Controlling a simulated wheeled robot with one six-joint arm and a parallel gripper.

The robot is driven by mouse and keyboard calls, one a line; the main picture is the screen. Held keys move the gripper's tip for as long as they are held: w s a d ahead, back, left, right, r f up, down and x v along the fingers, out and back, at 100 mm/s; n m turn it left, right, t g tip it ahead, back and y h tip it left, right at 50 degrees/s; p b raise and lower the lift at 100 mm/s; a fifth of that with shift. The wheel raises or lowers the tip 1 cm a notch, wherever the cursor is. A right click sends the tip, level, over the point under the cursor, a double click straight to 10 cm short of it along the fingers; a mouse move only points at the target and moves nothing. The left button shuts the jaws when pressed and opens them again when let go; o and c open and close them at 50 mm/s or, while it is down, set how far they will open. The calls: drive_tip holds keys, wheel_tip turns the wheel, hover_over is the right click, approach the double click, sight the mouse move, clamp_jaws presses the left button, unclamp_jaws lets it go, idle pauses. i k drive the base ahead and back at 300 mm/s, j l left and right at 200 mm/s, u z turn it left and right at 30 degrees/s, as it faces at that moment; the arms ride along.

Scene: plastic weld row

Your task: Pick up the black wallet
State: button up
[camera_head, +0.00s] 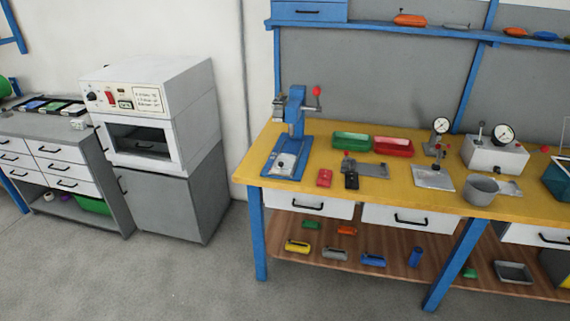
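A small black item (351,181), which looks like the black wallet, lies near the front edge of the yellow workbench (290,140). It is small in the picture and its details are hard to tell. A similar small red item (324,178) lies just to its left, with a narrow gap between them. A grey metal plate fixture (372,171) sits right behind it and to its right. My gripper is not in view.
A blue press (291,140) stands left of the items. Green (351,141) and red (393,146) trays lie behind. Dial gauges (440,126) and a grey pot (481,190) stand right. A grey oven (150,110) is left. The floor before the bench is clear.

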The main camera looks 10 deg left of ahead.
sight(352, 180)
drive_tip(key=i+j, duration=0.4)
drive_tip(key=i, duration=0.2)
drive_tip(key=i+j, duration=0.45)
drive_tip(key=i, duration=0.15)
drive_tip(key=i+j, duration=0.4)
drive_tip(key=i, duration=0.2)
drive_tip(key=z, duration=0.05)
